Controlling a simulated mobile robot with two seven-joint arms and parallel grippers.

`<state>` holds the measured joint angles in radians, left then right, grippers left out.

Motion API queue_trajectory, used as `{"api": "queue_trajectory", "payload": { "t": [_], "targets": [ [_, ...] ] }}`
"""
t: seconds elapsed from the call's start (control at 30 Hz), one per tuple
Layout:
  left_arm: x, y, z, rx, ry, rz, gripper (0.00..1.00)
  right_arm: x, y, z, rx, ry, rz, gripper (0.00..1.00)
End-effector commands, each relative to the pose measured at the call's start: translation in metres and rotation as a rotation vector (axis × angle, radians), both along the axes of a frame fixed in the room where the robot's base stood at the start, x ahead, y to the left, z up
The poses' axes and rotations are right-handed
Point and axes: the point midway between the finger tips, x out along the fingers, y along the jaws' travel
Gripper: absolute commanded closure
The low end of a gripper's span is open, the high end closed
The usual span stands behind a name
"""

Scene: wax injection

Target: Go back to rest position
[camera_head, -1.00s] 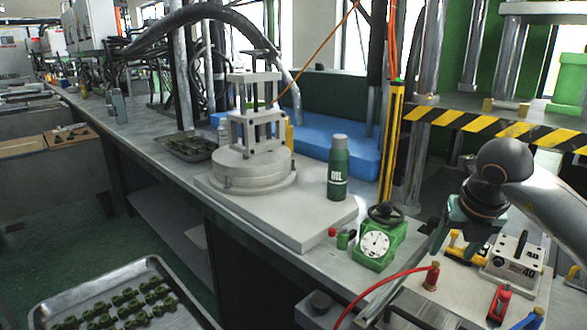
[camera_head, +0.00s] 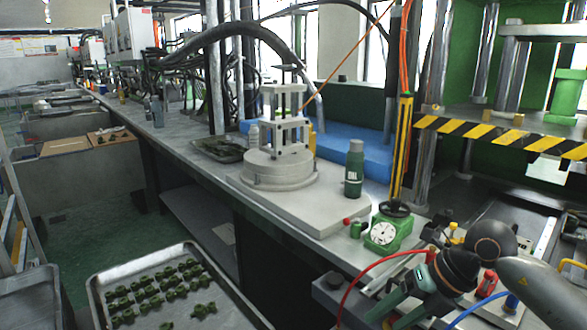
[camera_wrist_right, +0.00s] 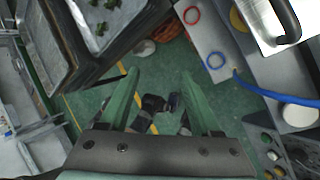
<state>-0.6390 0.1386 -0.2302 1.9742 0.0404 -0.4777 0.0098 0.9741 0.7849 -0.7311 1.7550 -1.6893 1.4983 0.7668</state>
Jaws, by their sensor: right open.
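My right arm comes in from the right in the head view. Its dark wrist hangs over the near right corner of the bench, and the right gripper (camera_head: 378,308) with green fingers points down and left at the bottom edge. In the right wrist view the two green fingers of this gripper (camera_wrist_right: 161,78) are spread apart with nothing between them. Green floor and dark parts show beyond them. My left gripper is not in view.
A metal tray (camera_head: 100,290) with several green parts stands at lower left. The bench holds a grey press (camera_head: 282,165), a green bottle (camera_head: 354,168) and a green dial gauge (camera_head: 384,234). A red hose (camera_head: 362,275) and a blue hose (camera_head: 470,309) run near my wrist.

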Motion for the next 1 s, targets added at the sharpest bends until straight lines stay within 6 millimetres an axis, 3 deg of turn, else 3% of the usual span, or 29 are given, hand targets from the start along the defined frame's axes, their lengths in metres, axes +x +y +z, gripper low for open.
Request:
{"api": "queue_trajectory", "payload": {
  "t": [0.03,0.1,0.2,0.3,0.4,0.53,0.67,0.77,0.83,1.0],
  "targets": [
    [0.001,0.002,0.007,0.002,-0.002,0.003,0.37,-0.014,0.032,-0.004,0.127,0.037,0.051,0.36],
    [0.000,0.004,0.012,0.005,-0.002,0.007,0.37,-0.030,0.071,-0.003,0.323,0.072,0.096,0.36],
    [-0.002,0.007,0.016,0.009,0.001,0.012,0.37,-0.051,0.116,0.011,0.617,0.126,0.104,0.36],
    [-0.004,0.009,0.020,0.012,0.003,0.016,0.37,-0.060,0.142,0.031,0.905,0.181,0.033,0.36],
    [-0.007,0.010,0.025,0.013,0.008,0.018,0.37,-0.059,0.149,0.047,1.169,0.234,-0.110,0.36],
    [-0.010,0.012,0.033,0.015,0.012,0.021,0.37,-0.043,0.133,0.049,1.448,0.307,-0.402,0.36],
    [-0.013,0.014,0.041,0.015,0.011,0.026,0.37,-0.030,0.099,0.017,1.630,0.390,-0.791,0.36],
    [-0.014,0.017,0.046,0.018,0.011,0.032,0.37,-0.033,0.067,-0.031,1.685,0.465,-1.138,0.36],
    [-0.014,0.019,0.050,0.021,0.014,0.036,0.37,-0.047,0.046,-0.073,1.675,0.526,-1.391,0.36],
    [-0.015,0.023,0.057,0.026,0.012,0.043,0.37,-0.115,0.012,-0.169,1.522,0.687,-1.928,0.36]
  ]
}}
